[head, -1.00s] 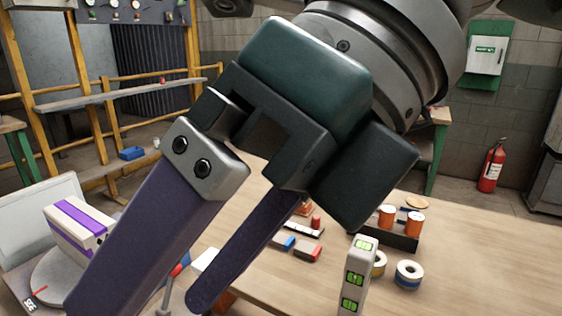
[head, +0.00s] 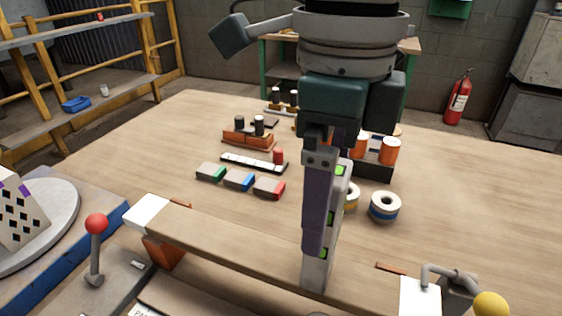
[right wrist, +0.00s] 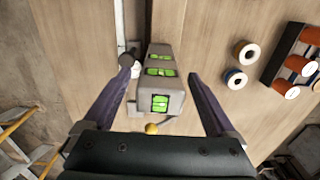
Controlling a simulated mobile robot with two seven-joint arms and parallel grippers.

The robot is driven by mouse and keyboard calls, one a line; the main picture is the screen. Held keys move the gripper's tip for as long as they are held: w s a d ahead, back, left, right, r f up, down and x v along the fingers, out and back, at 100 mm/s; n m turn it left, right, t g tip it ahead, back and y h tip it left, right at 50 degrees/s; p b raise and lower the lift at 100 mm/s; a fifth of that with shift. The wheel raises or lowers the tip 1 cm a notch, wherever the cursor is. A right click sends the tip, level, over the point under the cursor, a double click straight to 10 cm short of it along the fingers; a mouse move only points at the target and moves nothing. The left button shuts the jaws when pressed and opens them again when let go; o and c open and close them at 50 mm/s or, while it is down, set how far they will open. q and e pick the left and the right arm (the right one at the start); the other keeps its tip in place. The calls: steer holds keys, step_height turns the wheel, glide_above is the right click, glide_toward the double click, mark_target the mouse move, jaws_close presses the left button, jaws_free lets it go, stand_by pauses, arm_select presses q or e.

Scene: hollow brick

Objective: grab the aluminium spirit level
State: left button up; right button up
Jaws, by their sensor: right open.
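The aluminium spirit level (head: 316,274) is a grey bar with green vials, standing upright near the front middle of the wooden table in the head view. My right gripper (head: 314,250) hangs from above, its purple finger in front of the level and hiding part of it. In the right wrist view the level (right wrist: 160,81) shows between the two spread fingers of the right gripper (right wrist: 161,74), with a gap on each side. The gripper is open and holds nothing. My left gripper is not in view.
A wooden beam (head: 225,240) lies along the front of the table (head: 440,190). Tape rolls (head: 385,206) and a dark tray of orange spools (head: 373,172) are to the right. Coloured blocks (head: 239,180) lie left. A red-knobbed lever (head: 96,224) stands front left.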

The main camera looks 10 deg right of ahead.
step_height(320, 180, down, 4)
steer(key=shift+d+f, duration=0.1)
jaws_close()
stand_by(0.8)
